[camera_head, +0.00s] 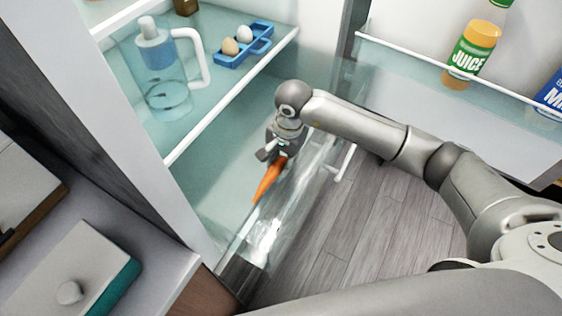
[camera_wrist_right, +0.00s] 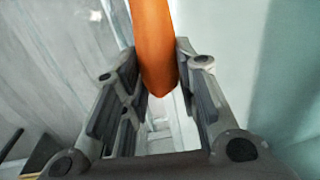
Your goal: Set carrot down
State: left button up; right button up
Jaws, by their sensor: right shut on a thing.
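An orange carrot (camera_head: 268,180) hangs from my right gripper (camera_head: 277,150) inside the open fridge, tilted with its lower end toward the bottom left. In the wrist view the carrot (camera_wrist_right: 153,45) lies between the two fingers of the right gripper (camera_wrist_right: 160,75). The gripper is shut on it. The carrot is over or beside a clear drawer (camera_head: 275,220) low in the fridge; I cannot tell whether it touches anything. My left gripper is not in view.
A glass shelf at the upper left holds a pitcher (camera_head: 160,70) and a blue egg tray (camera_head: 243,45) with eggs. The open door's shelf holds a juice bottle (camera_head: 472,52) and a blue carton (camera_head: 549,97). A counter with a lidded box (camera_head: 75,275) stands at the lower left.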

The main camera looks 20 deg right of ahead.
notch_tip(320, 180, down, 2)
jog(key=shift+f, duration=0.2)
jog(key=o, duration=1)
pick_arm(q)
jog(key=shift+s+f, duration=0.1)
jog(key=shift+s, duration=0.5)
pick_arm(e)
jog(key=shift+o, duration=0.2)
jog(key=shift+r, duration=0.1)
jog(key=shift+r, duration=0.55)
pick_arm(q)
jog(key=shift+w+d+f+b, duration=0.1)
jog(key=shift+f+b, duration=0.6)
jog(key=shift+b, duration=0.15)
pick_arm(e)
notch_tip(320, 180, up, 11)
jog(key=s+d, duration=0.1)
